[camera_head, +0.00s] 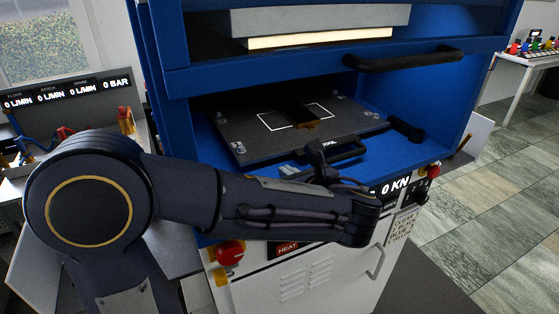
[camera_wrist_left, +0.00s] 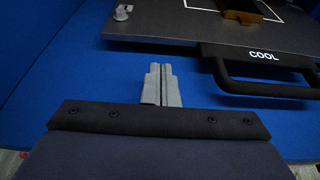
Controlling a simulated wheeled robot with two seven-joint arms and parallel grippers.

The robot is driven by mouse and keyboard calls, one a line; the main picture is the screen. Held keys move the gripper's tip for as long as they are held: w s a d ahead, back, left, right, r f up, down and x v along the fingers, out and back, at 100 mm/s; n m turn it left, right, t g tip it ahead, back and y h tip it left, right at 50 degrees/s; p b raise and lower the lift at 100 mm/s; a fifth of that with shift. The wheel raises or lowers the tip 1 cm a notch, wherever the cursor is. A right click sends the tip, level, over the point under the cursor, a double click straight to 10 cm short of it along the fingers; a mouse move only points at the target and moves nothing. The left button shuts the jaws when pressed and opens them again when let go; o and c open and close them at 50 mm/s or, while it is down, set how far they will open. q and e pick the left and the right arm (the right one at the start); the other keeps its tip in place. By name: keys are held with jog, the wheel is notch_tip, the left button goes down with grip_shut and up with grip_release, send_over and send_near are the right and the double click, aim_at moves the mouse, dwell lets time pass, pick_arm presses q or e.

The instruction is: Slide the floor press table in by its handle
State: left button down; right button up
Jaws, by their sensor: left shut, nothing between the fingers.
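The floor press table is a dark flat plate (camera_head: 262,138) with a white square outline, lying over the blue press bed inside the frame. It also shows in the left wrist view (camera_wrist_left: 185,32). Its black bar handle (camera_head: 337,157) sticks out from the front edge under the word COOL; in the left wrist view the handle (camera_wrist_left: 265,88) is at the right. My left gripper (camera_head: 287,170) is shut and empty, its grey fingers (camera_wrist_left: 160,72) just in front of the plate's edge and left of the handle, apart from it. My forearm hides part of the press front. My right gripper is out of view.
A small brown-black piece (camera_head: 303,118) lies on the plate. Another black handle (camera_head: 405,60) crosses the blue upper part above. A red knob (camera_head: 229,252) and the KN display (camera_head: 394,188) sit on the white front. Tiled floor at the right is clear.

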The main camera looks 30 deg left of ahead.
aim_at(273, 155)
pick_arm(q)
jog(key=shift+w+a+p, duration=0.2)
jog(key=shift+w+a, duration=0.5)
jog(key=shift+a, duration=0.2)
jog(key=shift+w+a+p, duration=0.15)
jog(key=shift+w+a, duration=0.55)
jog(key=shift+a, duration=0.15)
jog(key=shift+a, duration=0.1)
jog(key=shift+w+a+p, duration=0.35)
jog(key=shift+w+a, duration=0.25)
jog(key=shift+a, duration=0.2)
jog(key=shift+r, duration=0.1)
